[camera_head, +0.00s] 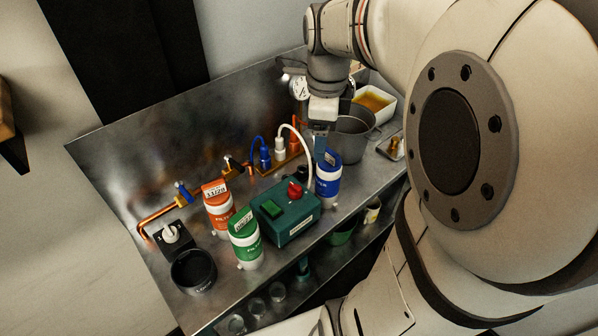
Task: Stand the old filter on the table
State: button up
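Three filter canisters show on the metal table (205,268). An orange-and-white one (218,207) has a white dated label on top. A green-and-white one (245,243) stands in front of it. A blue-and-white one (328,182) is at the right, beside the green machine (286,219). I cannot tell from the picture which is the old filter. My gripper (321,143) points down directly above the blue canister, at its top. The fingers are small and overlap the canister's top, so their grip is unclear. Whether the blue canister's base touches the table is also unclear.
Behind are copper pipes with a blue valve (183,192), and a white hose (300,140). A metal pot (352,134) and a white tray of amber liquid (372,101) are at the right. A black cup (193,271) stands front left. Shelf items sit below the front edge.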

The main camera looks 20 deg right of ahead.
jog(key=s+a+f+n+t, duration=0.1)
jog(key=s+a+n, duration=0.3)
jog(key=n, duration=0.8)
jog(key=s+a+f+n+t, duration=0.1)
jog(key=s+a+f+n, duration=0.2)
jog(key=n, duration=0.8)
jog(key=shift+s+a+n, duration=0.35)
jog(key=shift+s+n, duration=0.05)
jog(key=shift+s, duration=0.85)
